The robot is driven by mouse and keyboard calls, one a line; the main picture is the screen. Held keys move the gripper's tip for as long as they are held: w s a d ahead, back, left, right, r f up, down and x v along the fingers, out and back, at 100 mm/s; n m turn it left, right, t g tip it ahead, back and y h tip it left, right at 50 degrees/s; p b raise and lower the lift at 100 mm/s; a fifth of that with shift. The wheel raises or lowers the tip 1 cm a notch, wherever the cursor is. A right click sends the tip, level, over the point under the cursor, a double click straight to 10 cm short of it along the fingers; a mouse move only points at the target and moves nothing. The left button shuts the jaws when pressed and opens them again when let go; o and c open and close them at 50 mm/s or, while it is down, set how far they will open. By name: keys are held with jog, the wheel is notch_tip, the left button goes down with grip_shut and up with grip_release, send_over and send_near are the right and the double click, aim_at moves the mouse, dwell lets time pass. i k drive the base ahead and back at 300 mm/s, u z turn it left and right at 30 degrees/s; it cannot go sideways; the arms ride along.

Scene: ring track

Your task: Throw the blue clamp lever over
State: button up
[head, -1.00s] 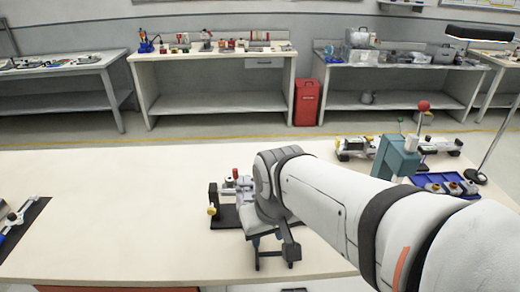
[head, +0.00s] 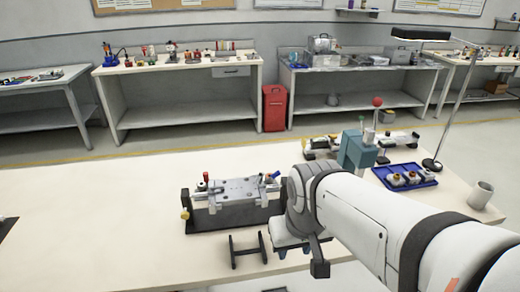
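The blue clamp lever (head: 273,177) is at the right end of a fixture with a grey plate (head: 238,190) on a dark base (head: 205,224). It looks tilted, and the arm's wrist hides part of that end. A red-topped lever (head: 206,178) is at the left end, and a yellow knob (head: 185,214) is on the base's left side. My gripper (head: 292,249) is at the lower end of the wrist, in front and to the right of the fixture. Its fingers are mostly hidden, so I cannot tell whether they are open or shut.
A small dark H-shaped stand (head: 248,250) is in front of the fixture. A blue tray (head: 425,181) with round parts, a teal device (head: 356,152), a lamp (head: 432,163) and a cup (head: 481,195) stand to the right.

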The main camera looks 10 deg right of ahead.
aim_at(278, 173)
jog(key=z, duration=1.05)
jog(key=k, duration=0.55)
jog(key=u, duration=0.75)
jog(key=i, duration=0.95)
